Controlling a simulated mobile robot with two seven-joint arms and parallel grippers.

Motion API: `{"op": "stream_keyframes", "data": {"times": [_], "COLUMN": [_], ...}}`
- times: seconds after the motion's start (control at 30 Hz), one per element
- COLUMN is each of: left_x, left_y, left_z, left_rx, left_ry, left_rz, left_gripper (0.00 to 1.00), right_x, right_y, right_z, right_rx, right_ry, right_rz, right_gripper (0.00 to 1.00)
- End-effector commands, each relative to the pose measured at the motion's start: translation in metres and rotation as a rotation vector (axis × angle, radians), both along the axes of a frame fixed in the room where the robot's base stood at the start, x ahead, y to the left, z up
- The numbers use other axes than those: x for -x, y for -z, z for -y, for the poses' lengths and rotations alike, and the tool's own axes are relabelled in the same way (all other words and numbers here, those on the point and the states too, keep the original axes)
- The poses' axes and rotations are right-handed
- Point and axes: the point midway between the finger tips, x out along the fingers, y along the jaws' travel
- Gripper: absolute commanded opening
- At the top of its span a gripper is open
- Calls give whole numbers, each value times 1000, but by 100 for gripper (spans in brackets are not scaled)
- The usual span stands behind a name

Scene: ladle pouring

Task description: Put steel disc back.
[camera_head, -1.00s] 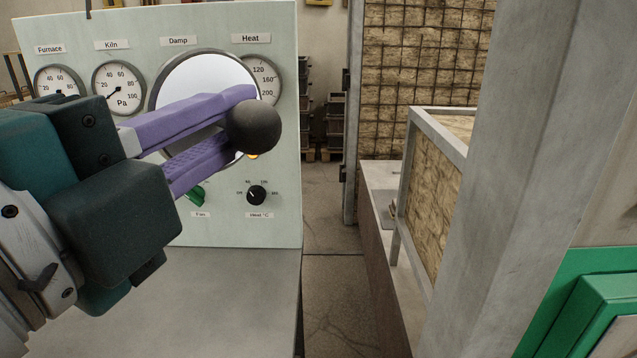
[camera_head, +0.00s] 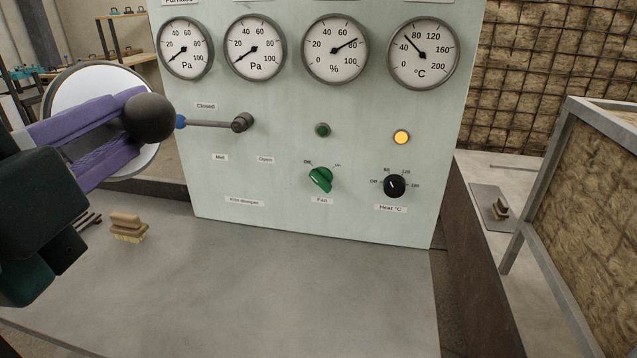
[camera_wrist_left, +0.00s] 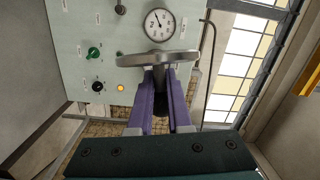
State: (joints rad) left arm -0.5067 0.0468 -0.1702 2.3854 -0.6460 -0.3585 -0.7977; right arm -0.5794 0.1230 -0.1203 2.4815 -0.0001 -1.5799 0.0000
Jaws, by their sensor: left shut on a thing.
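The steel disc (camera_head: 85,88) is at the upper left of the head view, its bright round face partly hidden by my left gripper (camera_head: 118,128). A dark round knob (camera_head: 148,118) shows at the fingertips in front of the disc. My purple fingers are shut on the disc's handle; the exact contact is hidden. In the left wrist view the disc (camera_wrist_left: 158,59) appears nearly edge-on, just beyond the fingertips of my left gripper (camera_wrist_left: 160,78). The disc is held in the air, above the table. My right gripper is not in view.
A pale green panel (camera_head: 270,190) with gauges stands ahead; its blue-tipped lever (camera_head: 210,124) appears close to the knob in the picture. A wooden brush (camera_head: 128,228) lies on the grey table (camera_head: 300,290). The table's front middle is clear.

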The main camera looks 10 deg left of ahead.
Motion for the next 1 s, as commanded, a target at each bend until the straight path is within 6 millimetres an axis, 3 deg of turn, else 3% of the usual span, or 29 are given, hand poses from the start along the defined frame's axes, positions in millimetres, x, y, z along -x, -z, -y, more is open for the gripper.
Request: {"op": "stream_keyframes", "data": {"times": [0.03, 0.27, 0.53, 0.77, 1.0], "left_x": [-7, -42, -86, -99, -98], "left_y": [16, 85, 163, 185, 252], "left_z": [-2, -4, 27, 48, 49], "left_rx": [55, 512, 1168, 1322, 1325], "left_ry": [-9, -45, -25, 2, 0], "left_rz": [-10, -132, -323, -395, -400], "left_gripper": [0, 0, 0, 0, 0], "right_x": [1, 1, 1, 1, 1], "right_y": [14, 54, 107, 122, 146], "right_z": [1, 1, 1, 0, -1], "right_rx": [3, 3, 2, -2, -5], "right_ry": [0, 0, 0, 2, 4], "right_rz": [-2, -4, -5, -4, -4], "right_gripper": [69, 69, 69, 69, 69]}}
